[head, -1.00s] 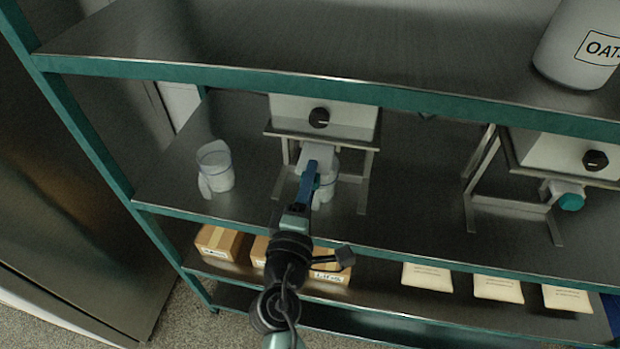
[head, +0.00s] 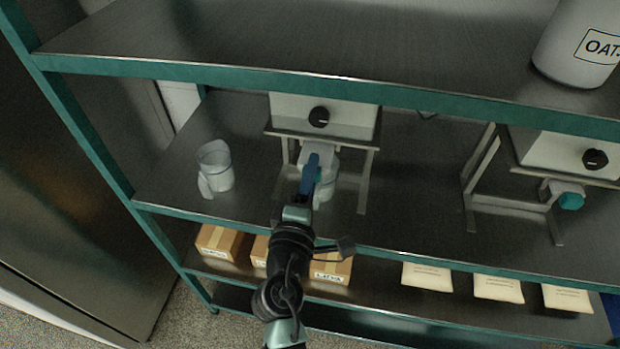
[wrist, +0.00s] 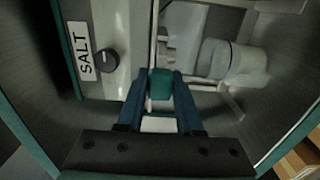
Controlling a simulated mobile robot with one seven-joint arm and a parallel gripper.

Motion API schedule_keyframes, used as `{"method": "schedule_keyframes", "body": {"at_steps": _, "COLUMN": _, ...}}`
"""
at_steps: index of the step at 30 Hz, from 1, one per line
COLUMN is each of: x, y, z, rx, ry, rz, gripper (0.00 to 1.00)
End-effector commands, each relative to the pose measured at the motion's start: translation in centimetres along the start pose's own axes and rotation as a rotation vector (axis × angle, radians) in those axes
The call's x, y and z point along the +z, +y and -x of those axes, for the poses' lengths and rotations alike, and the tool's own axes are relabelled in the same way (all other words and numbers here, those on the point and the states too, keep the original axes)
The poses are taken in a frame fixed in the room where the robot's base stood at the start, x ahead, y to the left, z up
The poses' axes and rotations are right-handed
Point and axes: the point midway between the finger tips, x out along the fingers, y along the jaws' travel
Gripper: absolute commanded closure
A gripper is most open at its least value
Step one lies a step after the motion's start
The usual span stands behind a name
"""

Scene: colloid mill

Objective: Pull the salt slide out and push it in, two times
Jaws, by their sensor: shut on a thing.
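The salt dispenser is a white box (head: 350,112) with a black knob, on a metal stand on the middle shelf. Its SALT label (wrist: 80,50) shows in the wrist view. The white slide (head: 318,153) sticks out below the box, toward me. It ends in a teal knob (wrist: 160,84). My gripper (wrist: 160,88) is shut on this knob, one blue finger on each side. In the head view my gripper (head: 311,172) hides most of the knob. How far the slide is out is hard to tell exactly.
A clear jug (head: 328,188) stands under the slide, close beside my gripper. Another jug (head: 214,168) stands left on the shelf. A second dispenser (head: 565,155) with a teal knob is at the right. The upper shelf edge (head: 250,80) runs above; boxes (head: 218,242) lie below.

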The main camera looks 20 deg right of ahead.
Motion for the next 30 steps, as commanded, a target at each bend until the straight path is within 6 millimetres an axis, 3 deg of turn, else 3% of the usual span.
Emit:
{"method": "schedule_keyframes", "body": {"at_steps": 6, "x": 0.0, "y": 0.0, "z": -2.8, "rx": 0.002, "ry": 0.000, "rz": -0.001, "gripper": 1.00}}
{"method": "schedule_keyframes", "body": {"at_steps": 16, "x": 0.0, "y": 0.1, "z": -3.0, "rx": 0.001, "ry": 0.002, "rz": -0.001, "gripper": 1.00}}
{"method": "schedule_keyframes", "body": {"at_steps": 17, "x": 0.0, "y": 0.1, "z": -3.0, "rx": 0.001, "ry": 0.002, "rz": -0.001, "gripper": 0.60}}
{"method": "schedule_keyframes", "body": {"at_steps": 21, "x": 0.0, "y": 0.1, "z": -3.0, "rx": 0.001, "ry": 0.001, "rz": -0.001, "gripper": 0.35}}
{"method": "schedule_keyframes", "body": {"at_steps": 30, "x": 0.0, "y": 0.1, "z": -2.9, "rx": 0.001, "ry": 0.001, "rz": 0.000, "gripper": 0.35}}
